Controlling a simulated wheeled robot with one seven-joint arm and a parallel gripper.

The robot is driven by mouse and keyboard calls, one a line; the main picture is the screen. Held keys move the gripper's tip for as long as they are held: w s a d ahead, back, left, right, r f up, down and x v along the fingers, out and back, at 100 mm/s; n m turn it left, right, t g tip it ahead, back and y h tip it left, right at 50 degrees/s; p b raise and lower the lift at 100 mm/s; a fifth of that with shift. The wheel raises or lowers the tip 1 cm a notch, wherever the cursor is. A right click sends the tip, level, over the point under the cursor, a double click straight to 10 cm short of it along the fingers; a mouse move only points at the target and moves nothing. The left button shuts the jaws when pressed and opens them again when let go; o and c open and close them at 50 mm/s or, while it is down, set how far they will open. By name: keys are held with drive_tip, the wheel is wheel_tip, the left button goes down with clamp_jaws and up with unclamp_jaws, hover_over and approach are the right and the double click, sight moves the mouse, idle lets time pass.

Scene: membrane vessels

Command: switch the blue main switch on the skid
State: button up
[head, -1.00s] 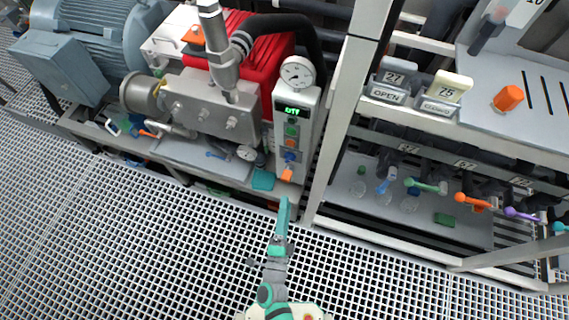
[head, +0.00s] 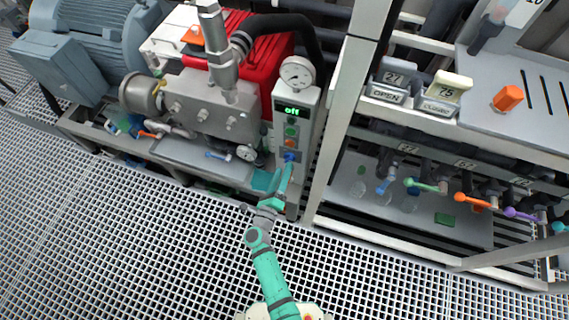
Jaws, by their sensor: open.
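The blue main switch (head: 290,156) is a small blue knob low on the grey control panel (head: 305,110) of the skid. The panel's display (head: 293,112) reads "off" in green. Green and orange buttons sit between the display and the switch. My gripper (head: 288,163) is at the front of the panel, right at or just below the blue switch. Its jaws are open. The fingertips are small and partly cover the lower panel, so I cannot tell whether they touch the switch.
A pressure gauge (head: 297,73) tops the panel. A white frame post (head: 345,110) stands close to the right. Coloured valve levers (head: 475,201) line the right rack. A grey pump block (head: 210,105) is left of the panel. The grating floor (head: 120,240) in front is clear.

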sight(286, 161)
drive_tip(key=shift+x, duration=2)
drive_tip(key=c, duration=1)
drive_tip(key=shift+a, duration=0.35)
drive_tip(key=shift+c, duration=0.2)
drive_tip(key=shift+d, duration=0.4)
drive_tip(key=shift+a+n, duration=0.1)
drive_tip(key=shift+n, duration=0.3)
drive_tip(key=n, duration=0.5)
drive_tip(key=shift+s+f, duration=0.1)
drive_tip(key=shift+f, duration=0.1)
drive_tip(key=n, duration=0.6)
drive_tip(key=shift+f, duration=0.2)
